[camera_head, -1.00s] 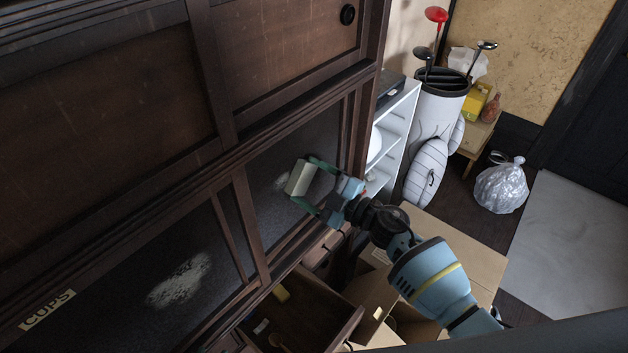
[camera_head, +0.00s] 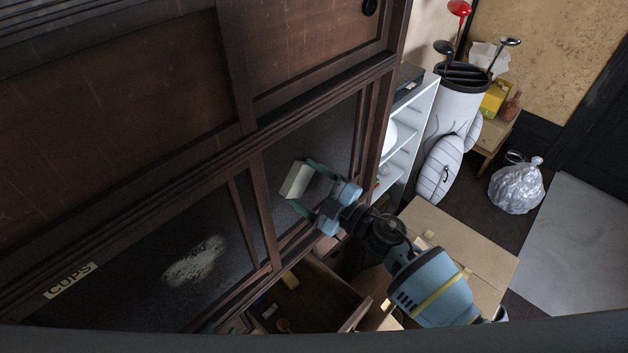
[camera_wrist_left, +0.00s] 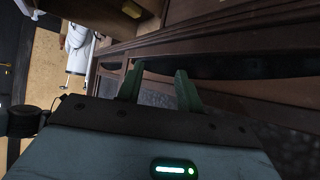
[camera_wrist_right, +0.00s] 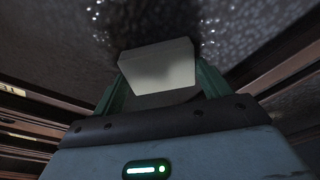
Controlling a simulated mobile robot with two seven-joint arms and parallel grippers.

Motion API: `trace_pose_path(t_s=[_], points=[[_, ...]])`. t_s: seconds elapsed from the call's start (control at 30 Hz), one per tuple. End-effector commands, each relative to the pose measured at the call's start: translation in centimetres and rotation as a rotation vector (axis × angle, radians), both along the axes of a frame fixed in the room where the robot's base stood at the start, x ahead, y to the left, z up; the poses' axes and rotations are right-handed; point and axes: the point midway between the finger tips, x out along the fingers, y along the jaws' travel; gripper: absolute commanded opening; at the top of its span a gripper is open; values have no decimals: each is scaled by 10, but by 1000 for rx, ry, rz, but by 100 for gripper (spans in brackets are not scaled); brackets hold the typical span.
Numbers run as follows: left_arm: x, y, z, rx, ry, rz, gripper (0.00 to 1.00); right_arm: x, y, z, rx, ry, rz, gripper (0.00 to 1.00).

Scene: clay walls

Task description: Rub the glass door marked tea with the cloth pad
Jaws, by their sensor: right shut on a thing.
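The cloth pad (camera_head: 295,180) is a pale cream block. My right gripper (camera_head: 308,190) is shut on it, at the right-hand dark glass door (camera_head: 335,135). In the right wrist view the pad (camera_wrist_right: 158,68) sits between the fingers, close to the speckled glass; I cannot tell if they touch. A whitish patch (camera_wrist_right: 103,13) shows on the glass beyond it. No tea label is readable in any view. The left-hand glass door (camera_head: 130,285) bears a CUPS label (camera_head: 70,280) and a white smudge (camera_head: 195,261). My left gripper (camera_wrist_left: 160,78) is open and empty near the cabinet front.
An open drawer (camera_head: 345,320) with small items juts out below the doors. Cardboard boxes (camera_head: 455,245) stand under my right arm. A white shelf (camera_head: 412,130), a golf bag (camera_head: 455,125) and a plastic rubbish bag (camera_head: 517,188) are to the right. Wooden frame bars (camera_head: 262,215) divide the doors.

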Motion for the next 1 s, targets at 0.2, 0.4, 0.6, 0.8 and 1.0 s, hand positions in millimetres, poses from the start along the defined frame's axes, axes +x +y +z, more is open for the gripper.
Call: trace_pose_path(t_s=[0.2, 0.4, 0.6, 0.8, 1.0], points=[[0, 0, 0, 0, 0, 0, 36, -10, 9, 0, -1, 0, 1, 58], [0, 0, 0, 0, 0, 0, 36, -11, 10, 0, 0, 0, 0, 58], [0, 0, 0, 0, 0, 0, 36, -12, 8, -1, 0, 0, -1, 58], [0, 0, 0, 0, 0, 0, 36, -23, -3, -1, -3, 1, -2, 58], [0, 0, 0, 0, 0, 0, 36, -35, -15, -1, 0, 2, -1, 58]])
